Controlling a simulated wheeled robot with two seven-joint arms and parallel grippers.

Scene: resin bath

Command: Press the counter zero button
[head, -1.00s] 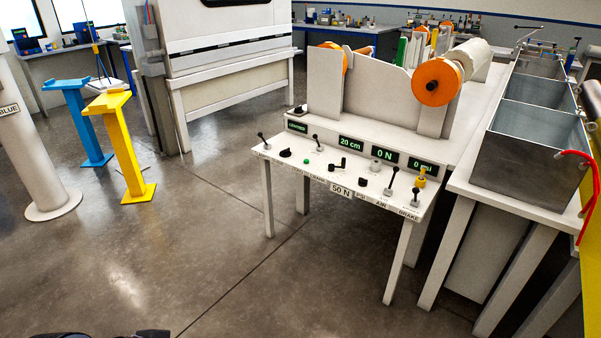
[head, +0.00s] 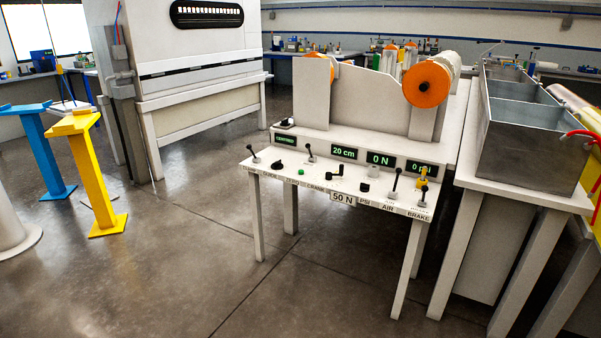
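The control panel (head: 270,167) is a white sloped shelf on the front of a winding machine, in the middle of the head view. A small green button (head: 301,172) sits on it, above a label that seems to read ZERO. Behind the button, a dark display (head: 343,152) reads "20 cm" in green. A black lever (head: 309,151) stands right beside the button, and a black crank (head: 335,172) is to its right. Neither of my grippers is in view.
A display (head: 380,160) reads "0 N". The panel's right end holds a black lever (head: 395,182) and a yellow fitting (head: 422,178). A metal tank (head: 530,145) stands at right, yellow (head: 95,180) and blue (head: 45,150) stands at left. Floor before the panel is clear.

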